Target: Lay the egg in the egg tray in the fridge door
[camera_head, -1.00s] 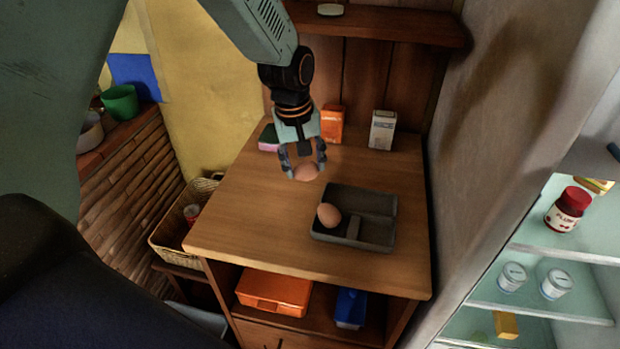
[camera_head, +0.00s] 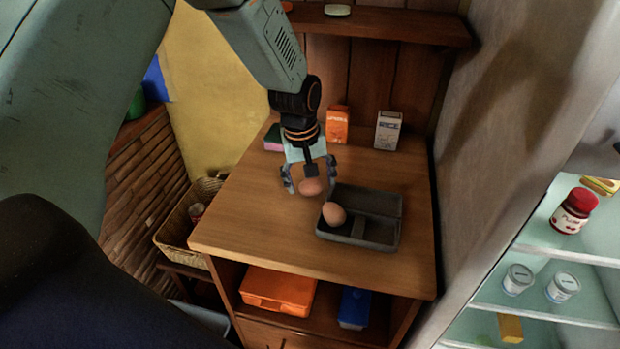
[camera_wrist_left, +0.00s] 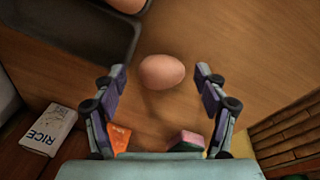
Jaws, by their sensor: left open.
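A brown egg (camera_head: 311,187) rests on the wooden counter. My left gripper (camera_head: 310,188) is open around it, with a finger on each side. In the left wrist view the egg (camera_wrist_left: 162,72) lies between and just beyond the open fingertips, with a gap on both sides. A second egg (camera_head: 333,214) sits in the left part of a dark grey tray (camera_head: 386,247) on the counter. The fridge (camera_head: 545,258) shows at the right with its shelves. I cannot make out an egg tray in its door. My right gripper is out of view.
An orange box (camera_head: 337,124), a white rice box (camera_head: 388,130) and a sponge (camera_head: 273,138) stand at the back of the counter. A red-lidded jar (camera_head: 574,211) and white tubs (camera_head: 518,279) sit on fridge shelves. A wicker basket (camera_head: 172,225) is at the left. The counter's front left is clear.

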